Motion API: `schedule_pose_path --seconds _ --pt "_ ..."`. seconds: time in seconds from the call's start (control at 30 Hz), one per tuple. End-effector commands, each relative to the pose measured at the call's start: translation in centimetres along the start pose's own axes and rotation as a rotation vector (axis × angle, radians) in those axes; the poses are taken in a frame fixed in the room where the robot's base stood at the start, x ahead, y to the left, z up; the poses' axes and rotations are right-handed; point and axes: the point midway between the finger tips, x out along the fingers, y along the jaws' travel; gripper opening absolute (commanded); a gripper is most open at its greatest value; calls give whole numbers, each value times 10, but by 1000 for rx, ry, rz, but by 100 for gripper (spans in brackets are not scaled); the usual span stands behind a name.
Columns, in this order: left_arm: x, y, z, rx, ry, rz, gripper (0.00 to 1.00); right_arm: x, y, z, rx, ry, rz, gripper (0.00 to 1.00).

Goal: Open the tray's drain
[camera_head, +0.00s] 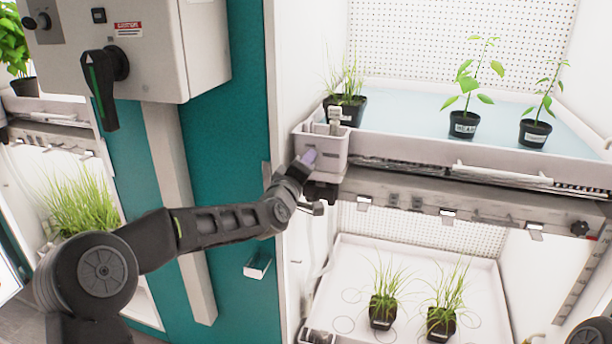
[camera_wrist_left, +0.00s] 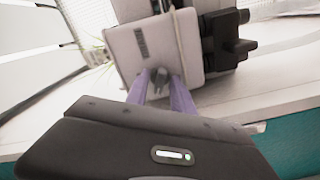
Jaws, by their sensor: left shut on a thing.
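The upper growth tray (camera_head: 500,157) is white with a pale blue inside and stands on the upper shelf. A light grey drain box (camera_head: 337,160) sits at its front left corner; it also shows in the left wrist view (camera_wrist_left: 127,55). My left gripper (camera_head: 309,157) is at the front face of this box. In the left wrist view its purple fingers (camera_wrist_left: 160,88) are shut on a small grey drain knob (camera_wrist_left: 160,75) on the box. The fingers partly hide the knob, so I cannot tell how it is turned. My right gripper is out of view.
Potted seedlings (camera_head: 463,124) and a grass pot (camera_head: 346,106) stand in the upper tray. A lower tray (camera_head: 465,285) holds two grass pots. A control cabinet (camera_head: 160,60) with a black rotary handle (camera_head: 102,78) hangs on the teal panel at left.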

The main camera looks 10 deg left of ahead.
Motion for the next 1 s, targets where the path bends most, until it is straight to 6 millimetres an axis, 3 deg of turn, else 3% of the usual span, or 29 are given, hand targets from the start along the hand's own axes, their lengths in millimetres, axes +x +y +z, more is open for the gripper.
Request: schedule_pose_path --seconds 0.03,0.4,1.0 --pt "0 -4 3 46 0 2 0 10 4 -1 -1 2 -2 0" --pt "0 -3 2 397 -1 0 0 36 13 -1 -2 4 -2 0" --pt "0 -1 1 933 -2 0 0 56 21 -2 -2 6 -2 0"
